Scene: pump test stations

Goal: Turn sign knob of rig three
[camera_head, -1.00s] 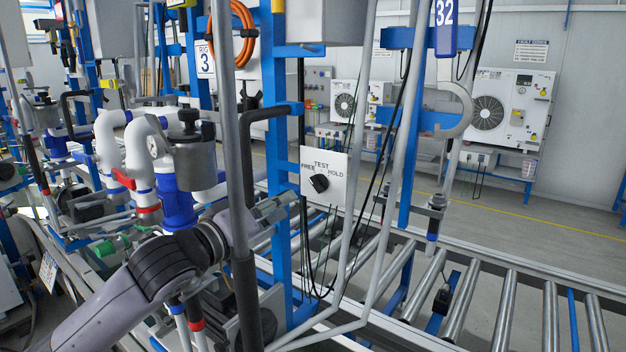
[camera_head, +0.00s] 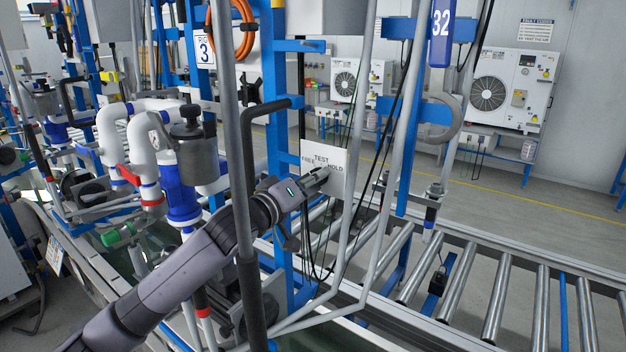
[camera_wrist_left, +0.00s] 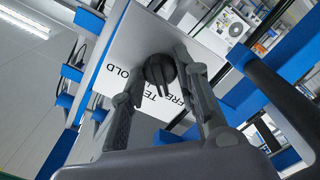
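The white sign plate (camera_head: 340,160) reads FREE, TEST and HOLD and hangs beside a blue post of the rig marked 3. My left gripper (camera_head: 322,175) is in front of the plate and covers its knob in the head view. In the left wrist view the sign plate (camera_wrist_left: 170,38) appears rotated, its lettering partly covered. The dark round knob (camera_wrist_left: 158,70) has a raised ridge and shows between the two fingers of my left gripper (camera_wrist_left: 160,76). The fingers are spread, one on each side of the knob. I cannot tell whether they touch it. My right gripper is not in view.
Cables hang just right of the sign. A roller conveyor (camera_head: 450,290) runs below.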

